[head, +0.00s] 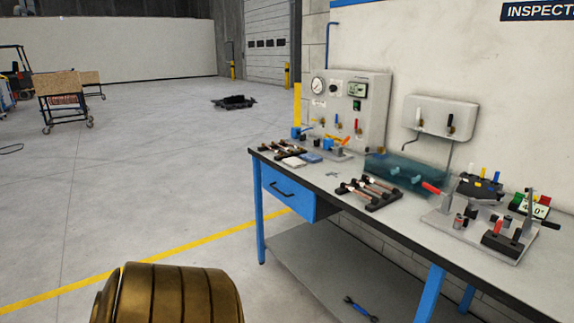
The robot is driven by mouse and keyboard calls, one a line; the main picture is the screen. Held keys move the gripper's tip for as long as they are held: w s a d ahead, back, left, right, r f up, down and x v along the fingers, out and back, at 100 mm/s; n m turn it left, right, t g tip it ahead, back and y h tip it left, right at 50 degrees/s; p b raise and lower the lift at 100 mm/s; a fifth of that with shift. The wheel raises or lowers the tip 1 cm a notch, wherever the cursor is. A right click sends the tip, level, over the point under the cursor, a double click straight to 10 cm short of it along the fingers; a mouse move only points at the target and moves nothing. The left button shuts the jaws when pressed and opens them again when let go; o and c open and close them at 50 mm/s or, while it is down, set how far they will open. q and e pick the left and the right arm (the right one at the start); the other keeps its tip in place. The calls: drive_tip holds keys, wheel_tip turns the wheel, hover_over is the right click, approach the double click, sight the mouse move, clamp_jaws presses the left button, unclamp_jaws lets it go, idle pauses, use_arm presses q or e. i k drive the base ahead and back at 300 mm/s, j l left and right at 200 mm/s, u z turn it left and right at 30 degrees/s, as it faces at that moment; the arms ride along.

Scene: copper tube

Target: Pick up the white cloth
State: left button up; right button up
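A small white folded piece that looks like the white cloth (294,161) lies flat at the front left part of the workbench (405,211), close to its front edge. A blue folded piece (310,157) lies just to its right. The white piece is small in this view, so its folds cannot be made out. Neither of my grippers is in view.
A rack with dark-ended pieces (284,148) is just left of and behind the white piece. A rack of copper tubes (368,192), a translucent teal box (405,172) and a bending fixture (480,225) stand further right. A gauge panel (350,105) is behind.

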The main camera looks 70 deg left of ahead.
sight(295, 163)
drive_tip(key=j+u, duration=0.1)
drive_tip(key=u, duration=2)
